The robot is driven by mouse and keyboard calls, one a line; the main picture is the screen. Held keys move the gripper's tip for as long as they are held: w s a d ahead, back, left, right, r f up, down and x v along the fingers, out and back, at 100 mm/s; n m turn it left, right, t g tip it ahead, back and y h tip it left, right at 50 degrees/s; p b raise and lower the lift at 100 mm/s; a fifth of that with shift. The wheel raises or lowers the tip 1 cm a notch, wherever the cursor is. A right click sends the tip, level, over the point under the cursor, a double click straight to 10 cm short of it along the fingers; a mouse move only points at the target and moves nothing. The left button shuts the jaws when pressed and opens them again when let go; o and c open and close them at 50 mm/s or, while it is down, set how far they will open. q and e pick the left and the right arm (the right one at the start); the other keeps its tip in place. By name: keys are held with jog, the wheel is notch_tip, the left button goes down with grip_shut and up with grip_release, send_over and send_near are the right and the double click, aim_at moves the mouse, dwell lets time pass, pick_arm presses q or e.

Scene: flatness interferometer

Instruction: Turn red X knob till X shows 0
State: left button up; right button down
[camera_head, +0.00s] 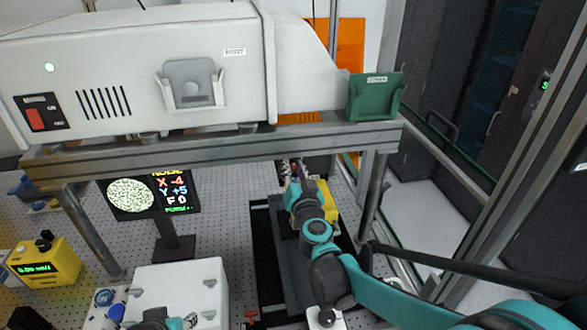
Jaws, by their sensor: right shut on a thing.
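The black display (154,195) stands under the beam at the left and reads X -4 in red, Y +5 in blue and F 0 in white. A round speckled pattern fills its left half, and the beam cuts off its top line. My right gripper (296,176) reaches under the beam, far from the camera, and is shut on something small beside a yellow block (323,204). A dark red bit shows at its fingertips, apparently the red X knob, but the arm hides most of it. My left gripper is not in view; a piece of my left arm shows at the bottom edge.
The grey beam (230,146) on posts carries a big white housing (135,62) above my right arm. A yellow meter (45,262) and a white box (180,285) stand at left on the perforated table.

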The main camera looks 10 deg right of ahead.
jog(key=m, duration=0.4)
jog(key=shift+m+b, duration=0.35)
jog(key=shift+m, duration=1.65)
jog(key=c, duration=1.3)
grip_release()
jog(key=shift+s, duration=4)
